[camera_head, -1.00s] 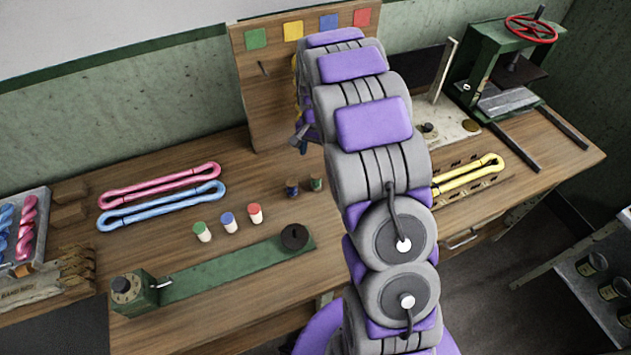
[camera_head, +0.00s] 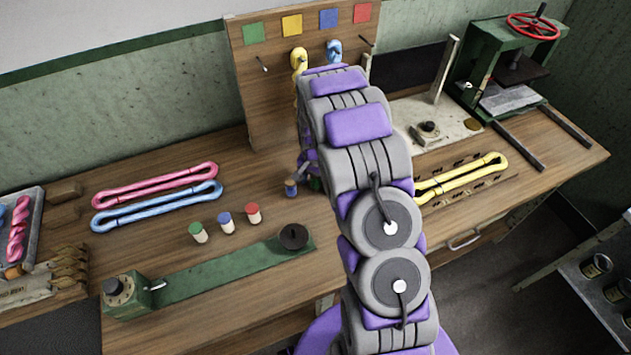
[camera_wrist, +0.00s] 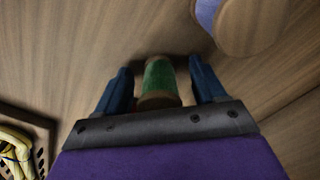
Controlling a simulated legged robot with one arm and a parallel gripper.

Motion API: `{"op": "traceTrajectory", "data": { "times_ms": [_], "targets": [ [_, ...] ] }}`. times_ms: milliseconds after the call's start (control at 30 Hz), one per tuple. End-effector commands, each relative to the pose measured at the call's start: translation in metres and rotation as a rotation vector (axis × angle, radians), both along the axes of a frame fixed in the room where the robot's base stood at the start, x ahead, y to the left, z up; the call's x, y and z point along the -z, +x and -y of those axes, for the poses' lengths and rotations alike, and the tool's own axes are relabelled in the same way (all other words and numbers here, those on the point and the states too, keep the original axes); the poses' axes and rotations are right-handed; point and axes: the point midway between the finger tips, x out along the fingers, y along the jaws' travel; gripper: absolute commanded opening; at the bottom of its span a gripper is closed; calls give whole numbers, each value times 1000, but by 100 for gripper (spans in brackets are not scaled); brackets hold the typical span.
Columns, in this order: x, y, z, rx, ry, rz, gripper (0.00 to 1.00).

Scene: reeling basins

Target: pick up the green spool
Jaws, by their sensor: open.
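The green spool (camera_wrist: 159,77) stands on the wooden bench between the two dark blue fingers of my gripper (camera_wrist: 160,68) in the wrist view. The fingers are open, one on each side, with a gap visible beside the spool. Its wooden end is nearest the gripper body. In the head view only a sliver of the green spool (camera_head: 316,184) shows beside my arm, and the gripper is mostly hidden there.
A blue spool (camera_head: 291,188) stands close to the left; its wooden end (camera_wrist: 250,25) fills the wrist view's upper right. Green-, blue- and red-topped small cylinders (camera_head: 225,223) stand farther left. A pegboard (camera_head: 265,95) rises behind. Yellow skein (camera_head: 460,178) lies right.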

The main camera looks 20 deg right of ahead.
Motion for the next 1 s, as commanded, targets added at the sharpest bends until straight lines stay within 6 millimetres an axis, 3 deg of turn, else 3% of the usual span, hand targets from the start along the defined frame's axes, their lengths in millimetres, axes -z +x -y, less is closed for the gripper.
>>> {"op": "traceTrajectory", "data": {
  "times_ms": [233,833,1000],
  "targets": [
    [1,0,0,0,-1,2,68],
    [1,0,0,0,0,1,10],
    [1,0,0,0,0,1,9]
  ]
}}
